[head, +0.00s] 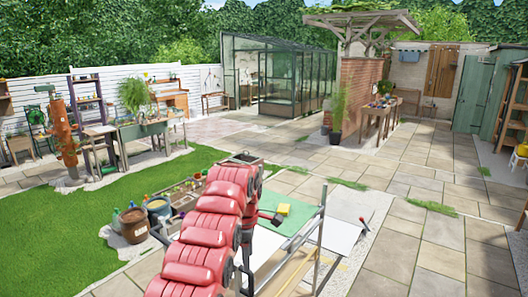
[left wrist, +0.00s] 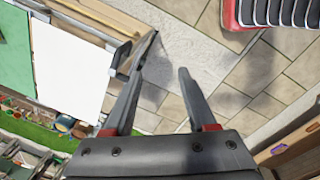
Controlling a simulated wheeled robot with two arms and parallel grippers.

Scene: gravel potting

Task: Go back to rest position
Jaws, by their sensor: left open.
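My left arm rises in red ribbed segments at the bottom middle of the head view and bends at the top. In the left wrist view my left gripper (left wrist: 167,56) is open. Its two dark fingers stand apart with only paving visible between them, and it holds nothing. The work table's white sheet (left wrist: 70,65) and green mat (left wrist: 14,45) lie left of the fingers. In the head view my arm hides part of the table, and its gripper is hard to make out. My right gripper is in neither view.
The green mat (head: 293,219) bears a yellow block (head: 283,209). Left of my arm are a brown pot (head: 134,226) and a wooden crate (head: 187,197) with small items. A metal frame post (head: 321,240) stands at the table's right. Paving (head: 430,235) is open farther right.

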